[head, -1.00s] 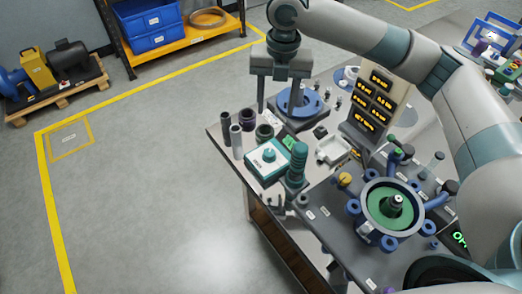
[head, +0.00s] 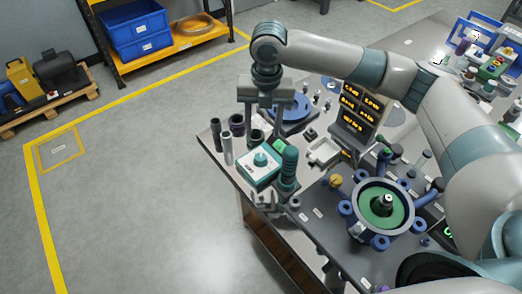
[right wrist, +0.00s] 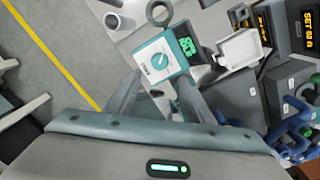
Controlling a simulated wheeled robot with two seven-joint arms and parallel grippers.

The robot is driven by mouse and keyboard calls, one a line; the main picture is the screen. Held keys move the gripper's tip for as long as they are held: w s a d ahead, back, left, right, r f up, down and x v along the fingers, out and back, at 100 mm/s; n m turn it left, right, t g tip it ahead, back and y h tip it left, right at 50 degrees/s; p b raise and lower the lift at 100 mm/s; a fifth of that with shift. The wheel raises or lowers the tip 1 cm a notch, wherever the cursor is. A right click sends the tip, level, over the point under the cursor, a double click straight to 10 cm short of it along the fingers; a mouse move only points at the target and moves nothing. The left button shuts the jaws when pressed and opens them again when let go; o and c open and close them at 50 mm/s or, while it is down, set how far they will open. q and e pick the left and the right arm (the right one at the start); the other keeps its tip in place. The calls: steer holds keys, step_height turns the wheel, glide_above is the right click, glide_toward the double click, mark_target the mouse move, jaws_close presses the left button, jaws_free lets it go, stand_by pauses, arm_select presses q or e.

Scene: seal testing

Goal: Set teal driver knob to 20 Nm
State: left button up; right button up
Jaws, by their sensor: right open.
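A white and teal box (head: 262,164) with a round teal knob (head: 261,159) on its top face stands near the table's left edge. In the right wrist view the knob (right wrist: 160,60) has a white dial face around it, and a small green-lit display (right wrist: 188,46) sits beside it; its digits are too small to read surely. A teal ribbed driver handle (head: 289,168) stands upright next to the box. My right gripper (head: 263,137) is open and empty above the box. Its fingers (right wrist: 160,88) point toward the knob, apart from it. My left gripper is not seen.
Dark and light cylinders (head: 227,147) stand left of the box. A blue round fixture (head: 289,108) lies behind it, and a white tray (head: 323,152) to its right. A display panel (head: 360,108) and a green-centred flange (head: 386,207) stand further right. Floor beyond the left edge is clear.

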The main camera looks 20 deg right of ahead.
mark_target(261, 156)
steer(key=f, duration=0.3)
steer(key=f+p, duration=0.1)
steer(key=f, duration=0.7)
steer(key=shift+w+a+f, duration=0.1)
steer(key=shift+a+f, duration=0.05)
steer(key=shift+a, duration=0.1)
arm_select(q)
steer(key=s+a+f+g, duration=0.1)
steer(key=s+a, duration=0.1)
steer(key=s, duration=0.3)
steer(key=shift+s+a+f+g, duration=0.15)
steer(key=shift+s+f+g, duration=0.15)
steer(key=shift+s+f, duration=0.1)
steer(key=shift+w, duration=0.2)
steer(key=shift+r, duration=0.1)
arm_select(e)
steer(key=c, duration=1.1)
